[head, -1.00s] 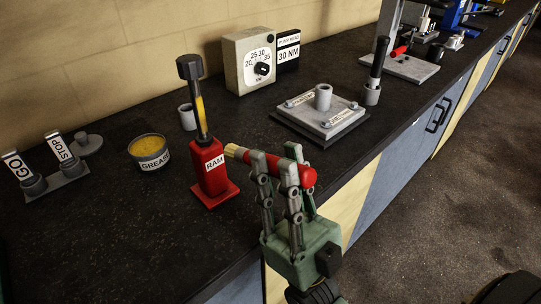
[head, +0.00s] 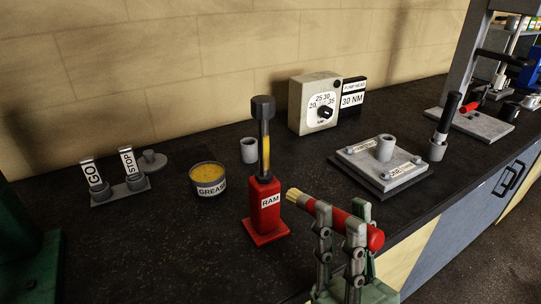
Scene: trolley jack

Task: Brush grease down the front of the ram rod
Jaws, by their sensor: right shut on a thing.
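The red ram (head: 266,208) stands upright on the dark bench, with its label facing me. Its ram rod (head: 265,150) rises from the top, with a yellow coating along it and a dark cap above. My right gripper (head: 341,240) is shut on the red handle of a brush (head: 340,217). The brush's pale bristle end points left toward the ram body, below the rod; I cannot tell whether they touch. The grease tin (head: 209,188), open with yellow grease inside, stands left of the ram. My left gripper is not in view.
A GO and STOP switch block (head: 116,190) sits at the left, with a grey knobbed disc (head: 152,161) behind it. A grey cup (head: 249,150) stands behind the ram. A dial box (head: 316,104) is at the wall. A bolted plate (head: 382,164) lies at the right.

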